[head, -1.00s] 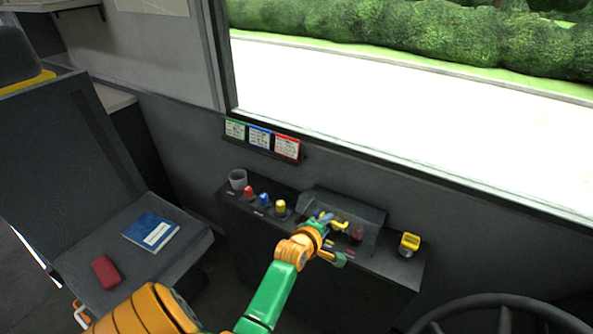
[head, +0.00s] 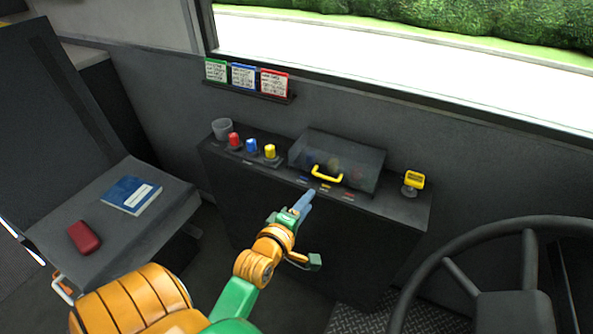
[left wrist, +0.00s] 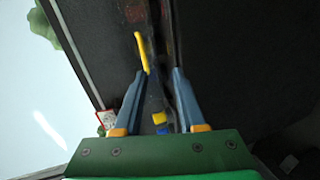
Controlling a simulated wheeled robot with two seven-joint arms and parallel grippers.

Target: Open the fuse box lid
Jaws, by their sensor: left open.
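The fuse box (head: 360,160) stands on top of the dark console below the window. Its see-through smoky lid looks shut, with blurred coloured parts behind it. A yellow handle (head: 327,174) is on the lid's front edge; it also shows in the left wrist view (left wrist: 142,52), just beyond one fingertip. My left gripper (head: 304,203) is in front of the console's front edge, a little short of the handle and apart from it. In the left wrist view its two blue-grey fingers (left wrist: 159,74) are spread with nothing held between them. My right gripper is out of view.
Red, blue and yellow knobs (head: 252,147) and a grey cup (head: 222,129) stand left of the fuse box. A yellow-topped device (head: 414,181) stands to its right. A steering wheel (head: 510,280) is at the lower right. The seat holds a blue book (head: 132,195) and red case (head: 84,237).

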